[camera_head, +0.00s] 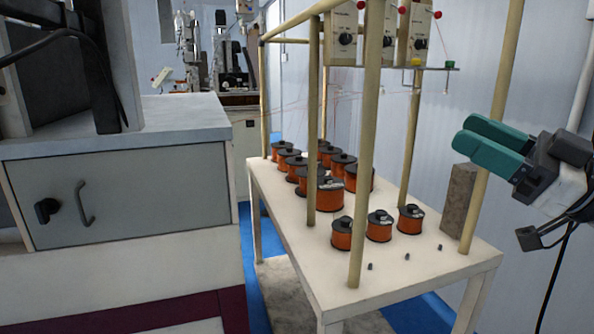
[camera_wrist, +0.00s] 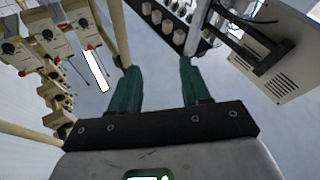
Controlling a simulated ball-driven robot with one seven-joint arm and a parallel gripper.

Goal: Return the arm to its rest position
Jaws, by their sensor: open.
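My gripper (camera_head: 488,145) is at the right in the head view, raised in the air at the right side of the frame stand. Its green fingers point left, towards a tan post. In the wrist view my gripper (camera_wrist: 160,85) shows two green fingers spread well apart with nothing between them. The jaws are open and empty. Part of my arm runs out of the head view at the right edge.
A white table (camera_head: 330,262) carries several orange wire spools (camera_head: 379,226) inside a frame of tan posts (camera_head: 366,130). Tension units (camera_head: 342,32) hang from its top. A grey cabinet (camera_head: 130,190) stands at the left. A brown block (camera_head: 460,200) stands near the table's right edge.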

